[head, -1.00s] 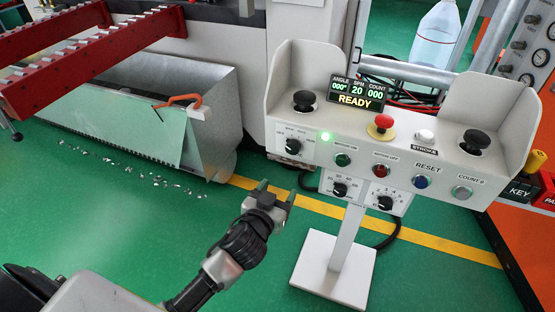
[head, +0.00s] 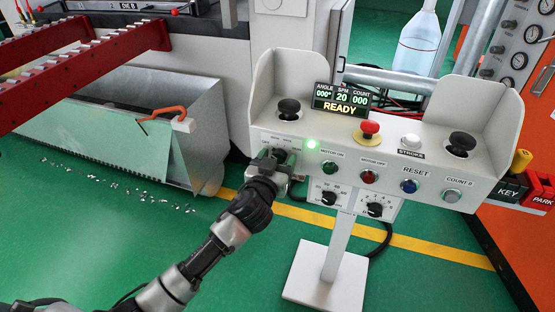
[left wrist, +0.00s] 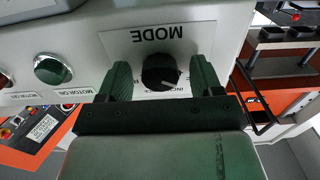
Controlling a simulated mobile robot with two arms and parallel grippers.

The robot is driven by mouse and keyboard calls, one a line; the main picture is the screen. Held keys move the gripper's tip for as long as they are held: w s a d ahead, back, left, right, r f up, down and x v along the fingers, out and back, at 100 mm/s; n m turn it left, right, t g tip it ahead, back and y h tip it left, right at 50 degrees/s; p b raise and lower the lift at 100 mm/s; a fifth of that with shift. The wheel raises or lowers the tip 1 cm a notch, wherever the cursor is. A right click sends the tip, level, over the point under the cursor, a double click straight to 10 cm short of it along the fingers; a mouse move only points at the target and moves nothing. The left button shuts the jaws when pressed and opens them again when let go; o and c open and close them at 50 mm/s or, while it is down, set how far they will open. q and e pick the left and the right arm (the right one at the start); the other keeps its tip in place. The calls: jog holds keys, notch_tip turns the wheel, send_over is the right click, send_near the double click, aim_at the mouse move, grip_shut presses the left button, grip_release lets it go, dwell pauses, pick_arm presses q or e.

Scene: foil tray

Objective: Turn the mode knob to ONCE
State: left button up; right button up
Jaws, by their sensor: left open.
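The black mode knob (left wrist: 160,72) sits on a white label plate (left wrist: 150,42) marked MODE, which appears upside down in the left wrist view. A pale mark on the knob is seen near its lower right there; most position labels are hidden or too small to read. My left gripper (left wrist: 161,80) is open, with its green fingers on either side of the knob and visible gaps between. In the head view my left gripper (head: 284,172) is at the left end of the control panel (head: 390,153), covering much of the knob.
The green MOTOR ON button (left wrist: 53,69) is beside the knob. A display (head: 342,99) reads READY. Two black palm buttons, a red mushroom button (head: 368,129) and two lower knobs are on the pedestal. A metal bin (head: 190,95) stands to the left.

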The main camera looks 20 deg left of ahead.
pick_arm(q)
jog(key=shift+w, duration=0.1)
jog(key=c, duration=0.9)
jog(key=shift+m, duration=0.3)
jog(key=shift+m+p, duration=2.7)
jog(key=shift+m, duration=5)
pick_arm(e)
jog(key=s+d+f+g, duration=0.1)
jog(key=s+d+f, duration=0.1)
jog(key=s+f, duration=0.9)
jog(key=shift+s+f, duration=0.35)
jog(key=shift+f, duration=0.5)
jog(key=shift+s, duration=0.1)
